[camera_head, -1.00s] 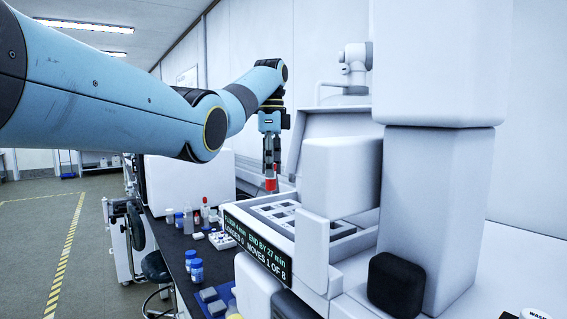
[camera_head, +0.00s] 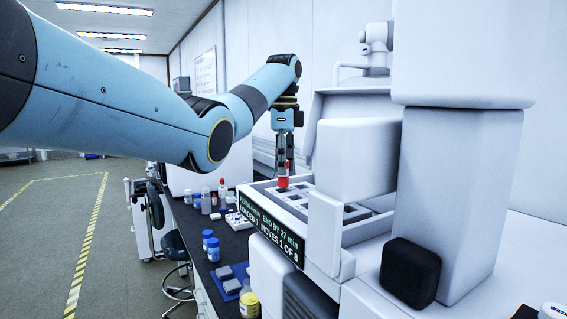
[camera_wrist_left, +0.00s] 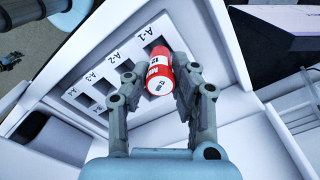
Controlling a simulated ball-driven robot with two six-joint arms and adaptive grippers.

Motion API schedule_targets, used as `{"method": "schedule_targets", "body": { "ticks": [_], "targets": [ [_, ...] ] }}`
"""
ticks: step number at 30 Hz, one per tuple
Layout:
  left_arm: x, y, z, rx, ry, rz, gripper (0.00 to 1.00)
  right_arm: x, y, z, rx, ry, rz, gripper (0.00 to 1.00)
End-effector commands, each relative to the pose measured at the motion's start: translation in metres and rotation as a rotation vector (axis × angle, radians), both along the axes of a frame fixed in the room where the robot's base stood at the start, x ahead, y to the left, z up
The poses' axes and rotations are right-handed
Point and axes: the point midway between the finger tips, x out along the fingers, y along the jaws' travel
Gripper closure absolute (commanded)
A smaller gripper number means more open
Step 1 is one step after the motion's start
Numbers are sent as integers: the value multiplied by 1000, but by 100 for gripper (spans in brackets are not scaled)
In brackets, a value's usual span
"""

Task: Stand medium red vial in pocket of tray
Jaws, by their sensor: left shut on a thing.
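The red vial (camera_head: 283,182) is held in my left gripper (camera_head: 284,166), low over the back left part of the white tray (camera_head: 262,200). In the left wrist view the red vial (camera_wrist_left: 158,76), with a white cap end and white label, sits between the two fingers of my left gripper (camera_wrist_left: 160,84), which is shut on it. It lies over the tray (camera_wrist_left: 128,65) beside the pocket labelled A-1; the vial and fingers partly cover that pocket. Pockets A-2, A-3 and another show as dark openings. I cannot tell whether the vial's lower end is inside a pocket. My right gripper is not in view.
The tray sits in a white instrument with a display (camera_head: 272,238) on its front and a raised lid (camera_head: 350,110) behind. Blue-capped bottles (camera_head: 212,248) and small vials stand on the dark bench to the left. A black block (camera_head: 409,272) sits at right.

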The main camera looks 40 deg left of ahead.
Motion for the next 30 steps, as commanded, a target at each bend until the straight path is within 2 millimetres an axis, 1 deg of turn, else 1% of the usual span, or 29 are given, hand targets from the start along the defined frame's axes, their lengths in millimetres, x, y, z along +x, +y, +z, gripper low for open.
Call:
{"method": "schedule_targets", "body": {
  "ticks": [1, 4, 10, 17, 30],
  "targets": [
    [0, 0, 0, 0, 0, 0, 100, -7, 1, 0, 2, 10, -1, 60],
    [0, 0, 0, 0, 0, 0, 100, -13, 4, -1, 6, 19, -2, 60],
    [0, 0, -2, 0, 0, 0, 100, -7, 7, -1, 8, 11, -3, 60],
    [-1, 0, -11, 0, 0, 0, 100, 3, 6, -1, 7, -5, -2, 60],
    [-2, 0, -25, 0, 0, 0, 100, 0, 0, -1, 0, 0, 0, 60]
  ]
}}
